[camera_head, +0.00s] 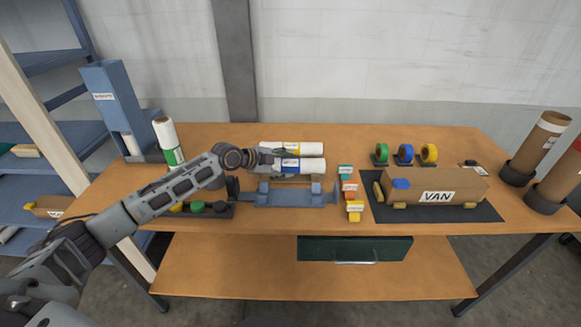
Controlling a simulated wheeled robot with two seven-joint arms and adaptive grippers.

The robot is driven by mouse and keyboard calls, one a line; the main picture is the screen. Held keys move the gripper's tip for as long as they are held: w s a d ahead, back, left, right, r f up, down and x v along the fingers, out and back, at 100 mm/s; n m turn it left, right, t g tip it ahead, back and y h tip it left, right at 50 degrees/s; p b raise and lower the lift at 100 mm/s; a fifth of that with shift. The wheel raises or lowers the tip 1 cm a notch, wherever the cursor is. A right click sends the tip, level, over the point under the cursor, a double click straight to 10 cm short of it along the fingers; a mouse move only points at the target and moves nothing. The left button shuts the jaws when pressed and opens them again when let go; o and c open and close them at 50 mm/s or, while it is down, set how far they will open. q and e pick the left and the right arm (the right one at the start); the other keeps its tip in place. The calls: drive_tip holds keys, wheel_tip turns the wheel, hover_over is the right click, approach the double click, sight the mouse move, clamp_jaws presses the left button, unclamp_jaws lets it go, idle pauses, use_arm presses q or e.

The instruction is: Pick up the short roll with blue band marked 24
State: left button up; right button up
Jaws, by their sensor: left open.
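A white roll with a blue band (309,165) lies on its side on the table, behind the blue-grey cradle. Its label is too small to read, so I cannot confirm a 24. A similar white roll with a yellow band (304,148) lies just behind it. My left gripper (280,162) is open and comes in from the left at the left ends of these rolls, covering part of them. I cannot tell whether its fingers touch the blue-banded roll. My right gripper is not in view.
The blue-grey cradle (290,197) stands in front of the rolls. Small coloured labelled blocks (349,190) stand right of it. A cardboard van (437,184), tape rolls (405,152) and tall brown rolls (538,147) stand farther right. An upright green-banded roll (168,140) stands left.

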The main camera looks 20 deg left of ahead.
sight(292, 164)
use_arm(q)
drive_tip(key=shift+p+x, duration=0.4)
drive_tip(key=shift+x, duration=2.2)
drive_tip(key=c, duration=0.8)
drive_tip(key=shift+r+b, duration=0.3)
drive_tip(key=shift+r, duration=4.7)
